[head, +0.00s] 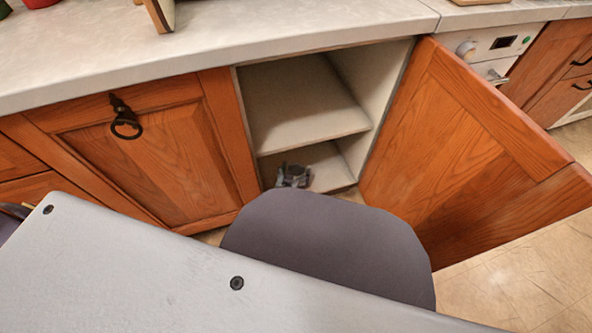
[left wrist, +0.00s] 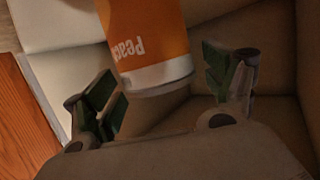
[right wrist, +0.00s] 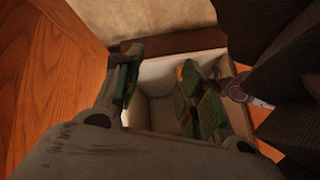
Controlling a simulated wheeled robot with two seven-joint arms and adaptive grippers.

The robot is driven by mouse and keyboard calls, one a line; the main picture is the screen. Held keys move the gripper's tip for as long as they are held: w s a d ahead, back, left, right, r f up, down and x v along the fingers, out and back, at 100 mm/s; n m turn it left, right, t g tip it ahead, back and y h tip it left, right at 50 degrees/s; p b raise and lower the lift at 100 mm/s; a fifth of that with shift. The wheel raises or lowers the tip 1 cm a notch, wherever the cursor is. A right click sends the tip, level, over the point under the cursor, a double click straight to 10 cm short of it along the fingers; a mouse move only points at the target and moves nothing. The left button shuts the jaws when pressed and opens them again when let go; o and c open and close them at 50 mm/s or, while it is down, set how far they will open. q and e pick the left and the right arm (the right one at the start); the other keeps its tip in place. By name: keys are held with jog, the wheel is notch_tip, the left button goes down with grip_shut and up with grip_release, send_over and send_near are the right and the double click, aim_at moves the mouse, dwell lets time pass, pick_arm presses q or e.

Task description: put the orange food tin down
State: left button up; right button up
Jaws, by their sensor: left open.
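The orange food tin (left wrist: 148,38) shows in the left wrist view, with a pale rim and a label that reads upside down there. My left gripper (left wrist: 160,82) is open, with one finger on either side of the tin's near end and a visible gap to each. In the head view my left gripper (head: 292,176) is low inside the open cupboard (head: 300,95), under its middle shelf; I cannot make out the tin there. My right gripper (right wrist: 158,80) is open and empty in the right wrist view; I do not see it in the head view.
The cupboard door (head: 465,150) stands wide open at the right. A closed door with a ring handle (head: 125,122) is at the left. The worktop (head: 230,40) runs above. A pale open-topped box-like space (right wrist: 160,78) lies beyond my right fingers.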

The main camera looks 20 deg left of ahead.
pick_arm(q)
jog(key=shift+p+v, duration=0.75)
jog(key=shift+v, duration=0.8)
jog(key=p+v, duration=0.3)
jog(key=v, duration=0.5)
jog(key=shift+p, duration=0.35)
pick_arm(e)
notch_tip(320, 180, up, 8)
jog(key=d+g+h, duration=0.1)
jog(key=shift+s+d+n, duration=0.15)
jog(key=shift+d+n, duration=0.1)
jog(key=shift+n, duration=0.05)
pick_arm(q)
jog(key=shift+s+r, duration=0.15)
pick_arm(e)
jog(key=shift+f, duration=0.15)
pick_arm(q)
jog(key=s+d+r+m+g+h, duration=0.1)
jog(key=s+d+r+g, duration=0.3)
jog(key=s+r+g, duration=0.5)
jog(key=s+r+h, duration=0.1)
jog(key=s+r, duration=0.5)
jog(key=s, duration=0.3)
jog(key=shift+m+h, duration=0.4)
